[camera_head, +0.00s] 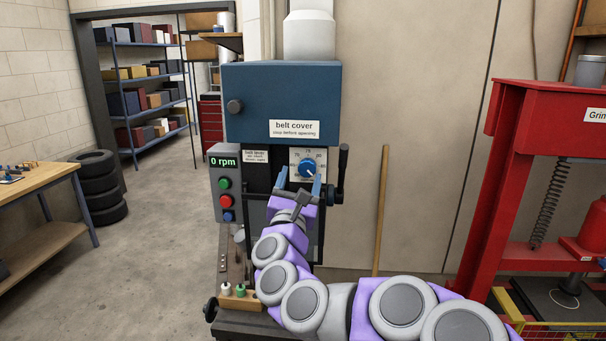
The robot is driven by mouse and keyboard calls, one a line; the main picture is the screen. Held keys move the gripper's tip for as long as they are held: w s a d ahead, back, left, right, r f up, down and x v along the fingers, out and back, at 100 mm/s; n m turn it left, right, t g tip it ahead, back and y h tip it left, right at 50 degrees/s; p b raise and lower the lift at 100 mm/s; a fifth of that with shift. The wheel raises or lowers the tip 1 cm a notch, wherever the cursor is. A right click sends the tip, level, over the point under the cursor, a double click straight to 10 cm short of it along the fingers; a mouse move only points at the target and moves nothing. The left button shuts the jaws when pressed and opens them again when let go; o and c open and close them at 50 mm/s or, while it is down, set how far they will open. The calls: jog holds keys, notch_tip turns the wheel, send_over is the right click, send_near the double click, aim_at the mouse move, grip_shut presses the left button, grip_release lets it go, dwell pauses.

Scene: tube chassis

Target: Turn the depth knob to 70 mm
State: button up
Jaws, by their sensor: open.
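The depth knob (307,168) is a round blue knob with a pale pointer mark at its lower right. It sits on a white dial plate (294,156) on the front of the drill press, below the blue belt cover (245,108). The numbers on the dial are too small to read surely. My gripper (300,179) is open, with its two blue fingers pointing up just below the knob in the picture. One finger is at the lower left and the other at the lower right. I cannot tell whether they touch the knob.
A black crank handle (341,172) stands just right of the dial. A control box (225,185) with a "0 rpm" display and several buttons is at the left. A red press (500,170) stands at the right, and a workbench (40,180) at the far left.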

aim_at(310, 169)
jog(key=shift+w+r, duration=0.15)
jog(key=shift+w, duration=0.35)
jog(key=shift+w+d+r, duration=0.1)
jog(key=shift+w+r, duration=0.05)
jog(key=shift+w, duration=0.15)
jog(key=shift+w+d+r, duration=0.15)
jog(key=shift+w+d, duration=0.05)
jog(key=shift+d, duration=0.25)
jog(key=shift+w+d+r, duration=0.15)
jog(key=shift+d, duration=0.3)
jog(key=shift+a, duration=0.25)
jog(key=shift+a+f, duration=0.1)
jog(key=shift+a, duration=0.35)
jog(key=c, duration=0.3)
jog(key=shift+c, duration=0.9)
jog(key=shift+d, duration=0.35)
jog(key=c, duration=0.3)
jog(key=shift+c, duration=1.4)
jog(key=shift+a, duration=0.1)
